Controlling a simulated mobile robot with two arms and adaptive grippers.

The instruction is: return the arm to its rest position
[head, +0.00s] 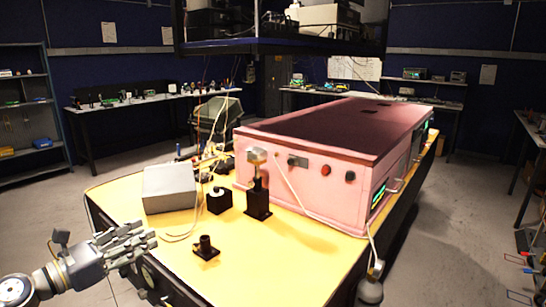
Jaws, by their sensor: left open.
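My left gripper (139,243) is in the head view at the lower left. Its arm comes in from the left edge, and its fingers point right, at the near left edge of the yellow-topped table (275,262). The gripper is open, and I see nothing between its fingers. Whether it touches the table edge I cannot tell. My right gripper is not in view.
A pink box with a dark red lid (300,183) fills the table's right part. The floor at right is mostly clear.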

